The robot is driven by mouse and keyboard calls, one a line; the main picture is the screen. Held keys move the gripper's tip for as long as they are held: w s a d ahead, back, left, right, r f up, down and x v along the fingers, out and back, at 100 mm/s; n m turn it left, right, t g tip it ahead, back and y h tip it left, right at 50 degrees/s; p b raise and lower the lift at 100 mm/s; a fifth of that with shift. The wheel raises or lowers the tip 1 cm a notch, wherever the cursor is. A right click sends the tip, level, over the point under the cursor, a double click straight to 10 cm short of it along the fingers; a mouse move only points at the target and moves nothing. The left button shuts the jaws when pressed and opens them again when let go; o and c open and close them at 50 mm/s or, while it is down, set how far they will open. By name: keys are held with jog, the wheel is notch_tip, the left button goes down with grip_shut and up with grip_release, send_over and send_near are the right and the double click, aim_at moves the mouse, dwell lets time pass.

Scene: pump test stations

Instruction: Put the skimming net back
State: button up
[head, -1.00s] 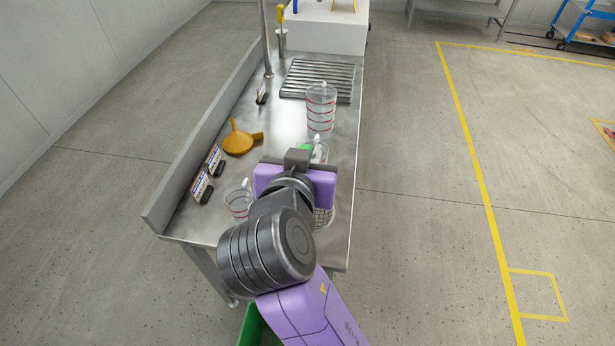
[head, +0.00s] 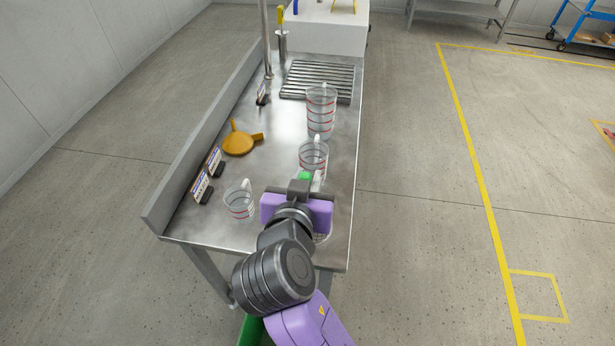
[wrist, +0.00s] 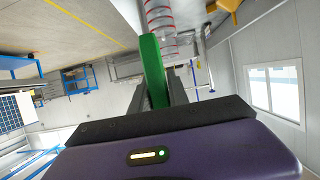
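The skimming net's green handle (wrist: 153,70) stands between my gripper's dark fingers (wrist: 162,88) in the wrist view, and the fingers look closed on it. In the head view a small green part of the handle (head: 305,176) shows just beyond my gripper (head: 302,184), above the steel bench. A bit of pale mesh (head: 323,238) shows to the right of my wrist; the rest of the net is hidden behind my arm.
Clear measuring jugs with red bands stand on the steel bench (head: 270,180): one left of my gripper (head: 239,204), one just beyond it (head: 313,156), a taller one further back (head: 321,110). An orange funnel (head: 238,143) and small labelled signs (head: 202,186) are at left.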

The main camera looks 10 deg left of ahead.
jog(key=o, duration=0.3)
jog(key=shift+r, duration=0.15)
jog(key=v, duration=1.2)
jog(key=s+d+f+n+g+y, duration=0.1)
jog(key=s+d+f+y, duration=0.1)
jog(key=s+d+f, duration=0.5)
jog(key=s+d+f+n+y, duration=0.1)
jog(key=s+d+f, duration=0.2)
jog(key=d+f, duration=0.35)
jog(key=s+d+r+m+t+h, duration=0.1)
jog(key=s+d+r, duration=0.3)
jog(key=s+d, duration=0.8)
jog(key=s+t+h, duration=0.1)
jog(key=s, duration=0.3)
jog(key=shift+d+m+h, duration=0.3)
jog(key=shift+d, duration=0.05)
